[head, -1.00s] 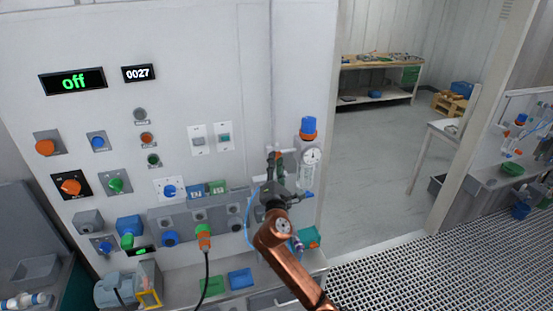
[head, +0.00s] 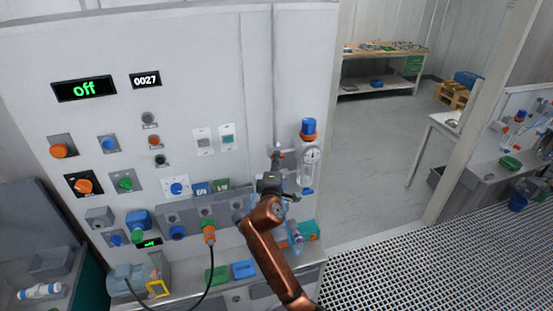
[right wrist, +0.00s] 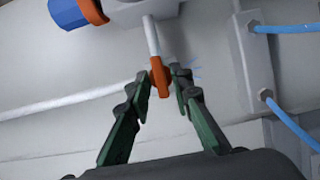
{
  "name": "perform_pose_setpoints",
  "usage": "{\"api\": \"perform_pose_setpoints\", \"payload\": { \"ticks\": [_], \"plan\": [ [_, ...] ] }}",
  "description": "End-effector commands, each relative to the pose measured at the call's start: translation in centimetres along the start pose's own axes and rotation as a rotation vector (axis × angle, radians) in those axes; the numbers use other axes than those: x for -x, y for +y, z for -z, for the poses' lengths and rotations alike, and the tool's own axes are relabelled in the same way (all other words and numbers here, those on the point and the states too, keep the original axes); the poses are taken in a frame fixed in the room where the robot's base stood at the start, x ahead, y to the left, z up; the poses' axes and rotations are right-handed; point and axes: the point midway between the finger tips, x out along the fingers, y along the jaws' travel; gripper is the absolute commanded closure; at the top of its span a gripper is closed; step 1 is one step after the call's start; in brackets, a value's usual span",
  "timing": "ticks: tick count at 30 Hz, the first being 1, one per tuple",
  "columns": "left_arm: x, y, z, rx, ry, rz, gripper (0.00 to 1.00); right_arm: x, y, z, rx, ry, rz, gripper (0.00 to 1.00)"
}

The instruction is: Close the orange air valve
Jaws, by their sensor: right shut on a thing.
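The orange air valve handle (right wrist: 160,77) shows in the right wrist view, at the end of a pale stem below a grey fitting. My right gripper (right wrist: 164,80) has its green and dark fingers on both sides of the handle and is shut on it. In the head view my right gripper (head: 276,156) is at the wall panel, just left of the clear regulator with a gauge (head: 310,158). There the gripper mostly hides the valve. My left gripper is not in view.
The regulator's blue and orange knob (head: 308,128) stands close right of my gripper. Blue tubes (right wrist: 285,29) run nearby in the wrist view. A black cable with an orange plug (head: 209,233) hangs at the panel's lower part. Open floor (head: 370,150) lies right of the panel.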

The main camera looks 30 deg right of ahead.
Motion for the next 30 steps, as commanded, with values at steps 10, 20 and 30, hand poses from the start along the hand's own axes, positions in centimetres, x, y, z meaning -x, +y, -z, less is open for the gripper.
{"api": "perform_pose_setpoints", "payload": {
  "ticks": [10, 20, 30],
  "plan": [
    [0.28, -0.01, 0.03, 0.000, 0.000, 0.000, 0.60, -0.02, 0.41, -0.03, -0.026, 0.001, 0.002, 1.00],
    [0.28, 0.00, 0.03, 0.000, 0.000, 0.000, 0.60, -0.02, 0.40, -0.03, -0.025, 0.001, 0.002, 0.73],
    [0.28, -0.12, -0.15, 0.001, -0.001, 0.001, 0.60, 0.65, 0.10, 0.02, -0.023, 0.001, 0.007, 0.73]
  ]
}}
